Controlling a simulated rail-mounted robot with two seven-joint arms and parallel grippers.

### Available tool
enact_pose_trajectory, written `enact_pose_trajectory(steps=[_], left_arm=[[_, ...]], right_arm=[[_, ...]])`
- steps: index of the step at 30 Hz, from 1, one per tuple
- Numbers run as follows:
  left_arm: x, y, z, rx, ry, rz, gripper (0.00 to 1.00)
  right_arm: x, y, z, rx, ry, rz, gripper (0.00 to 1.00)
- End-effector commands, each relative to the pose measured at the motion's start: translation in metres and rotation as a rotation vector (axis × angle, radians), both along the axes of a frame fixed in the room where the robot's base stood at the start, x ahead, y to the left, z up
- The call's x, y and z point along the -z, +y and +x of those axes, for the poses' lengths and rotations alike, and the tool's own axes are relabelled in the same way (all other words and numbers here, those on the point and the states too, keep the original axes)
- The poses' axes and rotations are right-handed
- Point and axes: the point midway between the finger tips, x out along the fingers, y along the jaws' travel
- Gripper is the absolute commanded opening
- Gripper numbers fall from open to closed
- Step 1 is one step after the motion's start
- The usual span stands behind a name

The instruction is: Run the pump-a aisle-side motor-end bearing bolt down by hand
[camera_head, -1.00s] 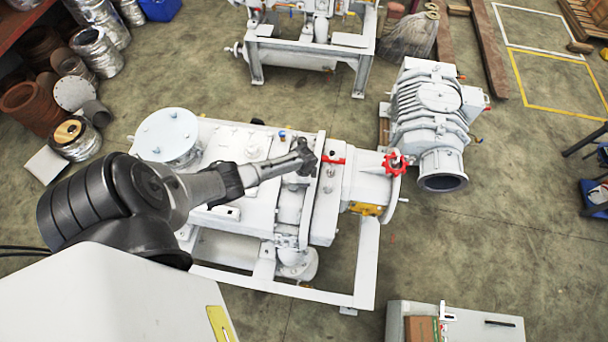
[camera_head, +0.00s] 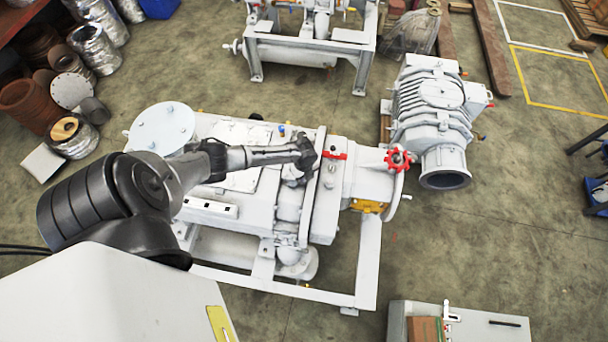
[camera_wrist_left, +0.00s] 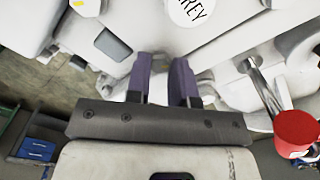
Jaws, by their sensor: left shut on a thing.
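The white pump unit (camera_head: 258,210) stands in the middle of the head view on a white frame. My left arm reaches over it from the left. My left gripper (camera_head: 306,152) is at the pump's end near the red lever. In the left wrist view the two dark fingers (camera_wrist_left: 162,88) point at white casing, with a gap between them. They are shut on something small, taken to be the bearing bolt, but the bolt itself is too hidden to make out. My right gripper is not in view.
A red handwheel (camera_head: 397,158) and a red lever (camera_head: 333,155) stick out close to my gripper. A red knob (camera_wrist_left: 296,130) shows at right in the wrist view. A ribbed white machine (camera_head: 430,105) stands at the right. A grey cabinet (camera_head: 475,325) is at the bottom.

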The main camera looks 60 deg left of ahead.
Motion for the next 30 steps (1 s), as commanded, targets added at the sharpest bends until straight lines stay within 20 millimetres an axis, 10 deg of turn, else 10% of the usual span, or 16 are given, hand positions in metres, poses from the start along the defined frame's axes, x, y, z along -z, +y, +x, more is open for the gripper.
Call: enact_pose_trajectory(steps=[30], left_arm=[[0.000,-0.001,0.001,0.851,-0.002,-0.003,0.00]], right_arm=[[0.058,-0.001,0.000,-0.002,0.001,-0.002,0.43]])
